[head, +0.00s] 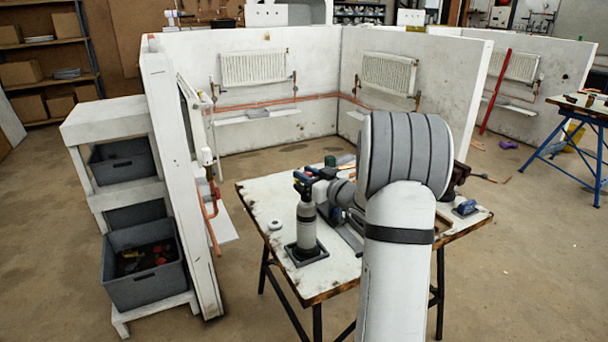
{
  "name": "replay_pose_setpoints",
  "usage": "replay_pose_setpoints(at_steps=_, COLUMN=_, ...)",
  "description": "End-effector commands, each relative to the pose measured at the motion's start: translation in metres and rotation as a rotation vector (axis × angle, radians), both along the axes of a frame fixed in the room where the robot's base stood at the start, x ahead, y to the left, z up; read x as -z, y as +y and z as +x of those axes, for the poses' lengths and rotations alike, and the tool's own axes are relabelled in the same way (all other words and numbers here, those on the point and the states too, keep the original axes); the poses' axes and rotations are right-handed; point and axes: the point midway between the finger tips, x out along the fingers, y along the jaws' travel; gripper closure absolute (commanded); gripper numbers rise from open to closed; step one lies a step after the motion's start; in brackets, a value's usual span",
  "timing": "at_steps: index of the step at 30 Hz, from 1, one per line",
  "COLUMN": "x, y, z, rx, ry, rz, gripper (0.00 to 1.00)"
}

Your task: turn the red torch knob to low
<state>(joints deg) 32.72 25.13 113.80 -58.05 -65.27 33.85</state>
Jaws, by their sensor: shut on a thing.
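The torch (306,226) is a grey cylinder standing upright in a dark square base on the workbench, with a dark and blue head on top. A small patch of red, the torch knob (301,176), shows at the head. My gripper (311,175) comes in from the right at the torch head and is shut at the knob. The fingertips are tiny here and partly merge with the head. The knob's setting cannot be read. My arm hides the middle right of the bench.
The workbench (262,196) has a small white round item (275,225) on its left and a blue tool (465,208) at its right edge. A shelf with grey bins (145,275) stands left. White bay walls with radiators (253,67) rise behind. Floor shows between bench and shelf.

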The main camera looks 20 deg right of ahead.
Motion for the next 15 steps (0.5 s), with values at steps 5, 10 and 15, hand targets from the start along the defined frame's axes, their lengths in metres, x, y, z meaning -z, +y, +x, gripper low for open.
replay_pose_setpoints(at_steps=5, x=-0.0004, y=0.0000, z=0.0000, rx=0.000, ry=-0.001, rz=0.001, gripper=0.94)
replay_pose_setpoints(at_steps=10, x=-0.0003, y=0.0001, z=-0.0001, rx=0.001, ry=-0.001, rz=0.000, gripper=0.64)
replay_pose_setpoints(at_steps=15, x=0.0000, y=-0.0001, z=-0.0002, rx=0.001, ry=0.000, rz=0.000, gripper=0.51)
